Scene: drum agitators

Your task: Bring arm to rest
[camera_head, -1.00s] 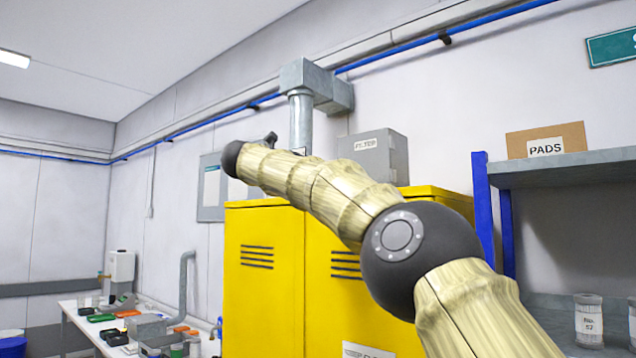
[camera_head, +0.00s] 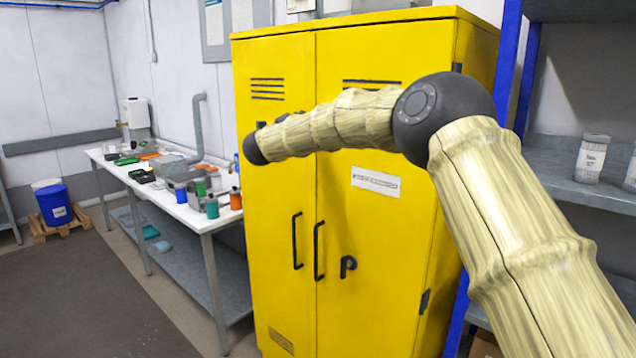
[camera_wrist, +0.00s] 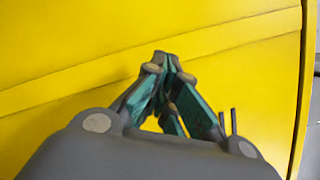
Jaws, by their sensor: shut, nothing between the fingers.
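My arm reaches up from the lower right in the head view and bends at a dark joint, its forward part pointing left across the front of the yellow cabinet (camera_head: 370,230). The arm's far end is a dark round joint near the cabinet's left door. My gripper is not visible in the head view. In the wrist view my gripper (camera_wrist: 162,62) has its fingers drawn together at the tips, with nothing between them. The yellow cabinet surface (camera_wrist: 70,50) fills the background there; I cannot tell how far the fingertips are from it.
A white workbench (camera_head: 160,200) with bottles and trays stands left of the cabinet. A blue-post shelf (camera_head: 560,180) with jars (camera_head: 592,158) is at the right. A blue bucket (camera_head: 54,205) sits on a pallet at the far left. The floor (camera_head: 90,290) at the lower left is clear.

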